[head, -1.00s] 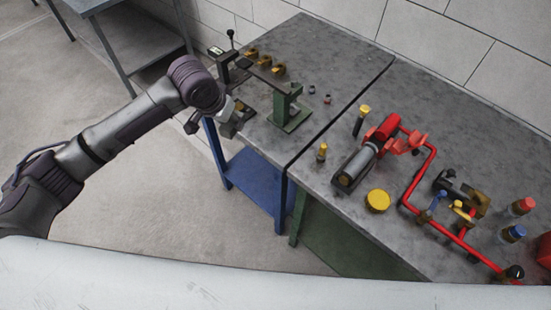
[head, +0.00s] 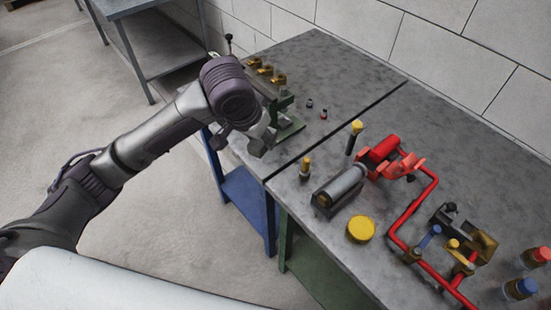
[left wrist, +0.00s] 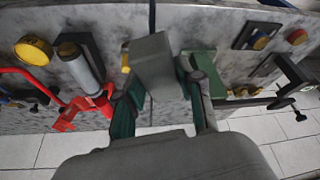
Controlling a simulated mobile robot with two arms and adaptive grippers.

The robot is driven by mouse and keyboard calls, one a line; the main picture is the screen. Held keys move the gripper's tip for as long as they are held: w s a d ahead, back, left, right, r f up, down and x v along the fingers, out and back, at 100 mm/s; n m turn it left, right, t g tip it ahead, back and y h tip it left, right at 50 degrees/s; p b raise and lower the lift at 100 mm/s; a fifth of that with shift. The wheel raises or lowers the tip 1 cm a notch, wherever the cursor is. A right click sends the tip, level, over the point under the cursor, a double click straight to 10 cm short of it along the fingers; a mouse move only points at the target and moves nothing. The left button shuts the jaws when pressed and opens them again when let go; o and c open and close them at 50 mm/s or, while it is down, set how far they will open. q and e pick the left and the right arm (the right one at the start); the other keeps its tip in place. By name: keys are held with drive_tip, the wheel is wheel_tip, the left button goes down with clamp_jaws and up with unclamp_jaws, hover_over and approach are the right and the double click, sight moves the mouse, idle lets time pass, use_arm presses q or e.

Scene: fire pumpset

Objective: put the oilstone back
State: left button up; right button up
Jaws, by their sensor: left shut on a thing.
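My left gripper (left wrist: 163,105) is shut on a plain grey block, which I take for the oilstone (left wrist: 154,68), in the left wrist view. The block is held above the workbench. In the head view my left gripper (head: 262,138) is at the front edge of the far bench part, beside the green stand (head: 289,128). The wrist hides much of the gripper there, and the block is hard to make out. My right gripper is in neither view.
The grey bench top (head: 335,72) has free room behind the stand. Several brass pieces (head: 264,70) sit in a row near it. A silver cylinder (head: 341,187), a yellow disc (head: 361,229) and red pipework (head: 408,212) stand to the right.

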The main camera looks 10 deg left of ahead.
use_arm(q)
drive_tip(key=w+d+f+m+h, duration=0.1)
drive_tip(key=w+d+f+m, duration=0.25)
drive_tip(key=d, duration=0.25)
drive_tip(key=shift+g+h, duration=0.3)
drive_tip(key=w+a+f, duration=0.1)
drive_tip(key=a+f, duration=0.1)
drive_tip(key=a, duration=0.1)
drive_tip(key=w+a+f+p, duration=0.1)
drive_tip(key=w+a+f, duration=0.1)
drive_tip(key=a+f, duration=0.1)
drive_tip(key=w+a+f+p, duration=0.1)
drive_tip(key=a+f, duration=0.1)
drive_tip(key=a, duration=0.1)
drive_tip(key=shift+w+a+f, duration=0.35)
drive_tip(key=shift+w+f, duration=0.05)
wheel_tip(320, 180, down, 4)
drive_tip(key=shift+a+r+p, duration=0.1)
drive_tip(key=shift+p, duration=0.5)
drive_tip(key=shift+f, duration=0.2)
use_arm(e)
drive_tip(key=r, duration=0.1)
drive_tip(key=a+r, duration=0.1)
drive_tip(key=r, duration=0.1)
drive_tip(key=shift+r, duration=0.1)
use_arm(q)
drive_tip(key=shift+f, duration=0.15)
drive_tip(key=o, duration=1)
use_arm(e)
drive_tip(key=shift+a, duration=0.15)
